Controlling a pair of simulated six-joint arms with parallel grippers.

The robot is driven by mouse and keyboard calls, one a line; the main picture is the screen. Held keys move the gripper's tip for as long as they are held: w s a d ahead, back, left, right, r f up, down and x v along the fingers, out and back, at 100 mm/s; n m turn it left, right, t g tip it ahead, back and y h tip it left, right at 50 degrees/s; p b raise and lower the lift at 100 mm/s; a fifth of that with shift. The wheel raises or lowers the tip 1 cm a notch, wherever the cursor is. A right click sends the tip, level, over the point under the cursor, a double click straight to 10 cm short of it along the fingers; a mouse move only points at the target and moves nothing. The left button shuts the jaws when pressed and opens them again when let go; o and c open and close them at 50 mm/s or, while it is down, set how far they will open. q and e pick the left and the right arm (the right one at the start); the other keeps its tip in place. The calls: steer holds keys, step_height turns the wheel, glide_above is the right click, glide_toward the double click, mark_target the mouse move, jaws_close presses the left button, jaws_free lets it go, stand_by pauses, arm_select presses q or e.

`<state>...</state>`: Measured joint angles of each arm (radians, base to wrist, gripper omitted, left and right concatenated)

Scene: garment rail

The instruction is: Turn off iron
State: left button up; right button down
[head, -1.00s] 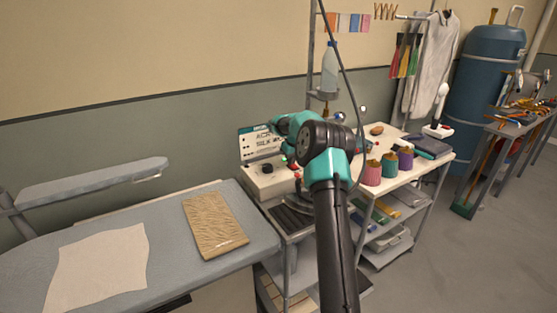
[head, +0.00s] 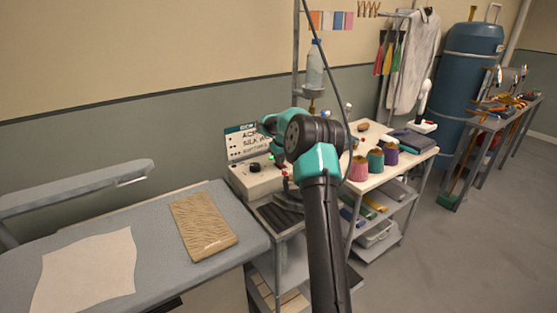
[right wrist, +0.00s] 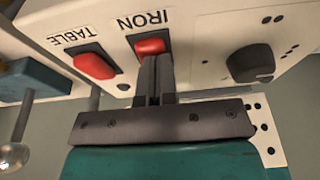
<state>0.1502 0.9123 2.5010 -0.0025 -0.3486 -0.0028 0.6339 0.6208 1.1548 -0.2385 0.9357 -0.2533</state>
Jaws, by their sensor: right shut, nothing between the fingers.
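The white control box (head: 250,181) stands behind the ironing table, left of my right arm in the head view. In the right wrist view its panel (right wrist: 205,55) appears upside down. The red IRON switch (right wrist: 150,46) is directly ahead of my right gripper (right wrist: 155,66), whose fingers are shut and empty. The fingertips overlap the switch's near edge and look in contact or very close. The switch position is unclear. A second red switch, TABLE (right wrist: 94,66), sits beside it. In the head view the right fingers are mostly hidden behind my wrist. My left gripper is not visible.
A black knob (right wrist: 250,63) is on the same panel. In the head view, the ironing table (head: 100,233) holds a folded tan cloth (head: 204,226) and a pale cloth (head: 85,272). Thread cones (head: 375,161) stand on the shelf right of my arm. A thin pole rises behind it.

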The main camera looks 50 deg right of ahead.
steer(key=shift+s+f, duration=0.15)
steer(key=shift+f, duration=0.25)
steer(key=shift+r, duration=0.45)
steer(key=v, duration=1.3)
steer(key=shift+s+a+r, duration=0.2)
steer(key=shift+s+r, duration=0.1)
steer(key=shift+w+d+r+t, duration=0.35)
steer(key=shift+w+d+t, duration=0.05)
steer(key=shift+t, duration=0.1)
steer(key=x, duration=1.4)
steer(key=shift+s+d+f, duration=0.1)
steer(key=shift+s, duration=0.25)
